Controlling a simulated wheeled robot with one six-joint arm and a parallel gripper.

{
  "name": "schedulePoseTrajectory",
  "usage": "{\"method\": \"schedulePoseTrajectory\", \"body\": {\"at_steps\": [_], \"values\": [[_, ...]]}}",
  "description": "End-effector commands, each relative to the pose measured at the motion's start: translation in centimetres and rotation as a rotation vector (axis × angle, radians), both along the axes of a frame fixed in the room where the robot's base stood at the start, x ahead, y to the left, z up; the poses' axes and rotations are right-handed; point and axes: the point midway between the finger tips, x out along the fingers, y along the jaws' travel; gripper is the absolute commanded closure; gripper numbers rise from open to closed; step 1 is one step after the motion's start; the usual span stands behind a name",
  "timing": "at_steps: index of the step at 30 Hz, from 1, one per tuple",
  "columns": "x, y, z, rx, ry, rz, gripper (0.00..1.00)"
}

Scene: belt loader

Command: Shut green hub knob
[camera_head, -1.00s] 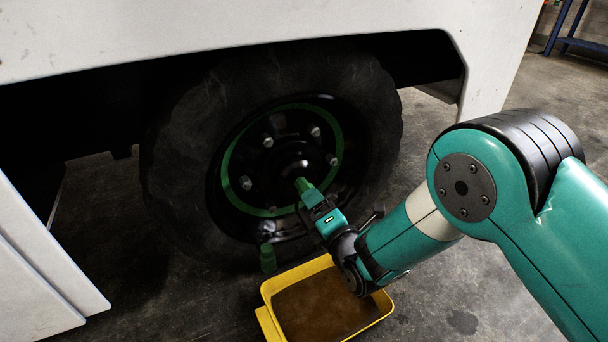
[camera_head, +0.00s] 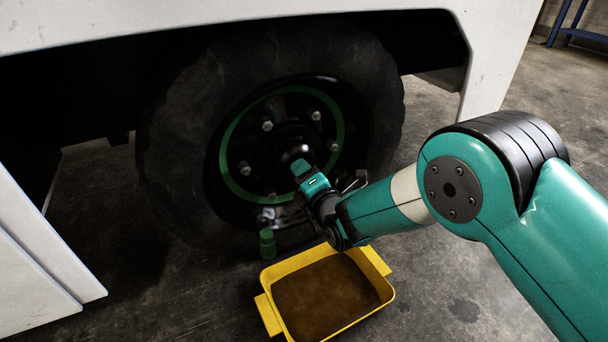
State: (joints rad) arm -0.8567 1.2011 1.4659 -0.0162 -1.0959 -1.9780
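A dark tyre with a green-ringed wheel (camera_head: 228,160) fills the middle of the head view. A small green piece (camera_head: 300,168) shows just below the shiny hub centre, at the tip of my gripper; it appears to be the hub knob, mostly covered by the gripper. My gripper (camera_head: 309,182) reaches in from the lower right, right at this green piece. Whether its fingers are around the piece, touching it or just in front cannot be seen. Another green knob-like piece (camera_head: 267,243) shows below the rim, left of the gripper and apart from it.
A yellow tray (camera_head: 270,317) with brown contents lies on the floor under my wrist. White body panels (camera_head: 200,22) run above the wheel and at the left (camera_head: 35,250). Open floor (camera_head: 450,310) lies at the lower right. A blue stand (camera_head: 570,28) is far right.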

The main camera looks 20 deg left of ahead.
Motion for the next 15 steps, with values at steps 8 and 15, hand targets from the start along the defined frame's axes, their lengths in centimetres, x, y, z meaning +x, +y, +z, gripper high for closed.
{"method": "schedulePoseTrajectory", "body": {"at_steps": [8,15], "values": [[-0.01,-0.01,0.03,0.006,0.008,0.000,0.82],[-0.01,0.00,0.18,0.061,0.070,0.000,0.82]]}}
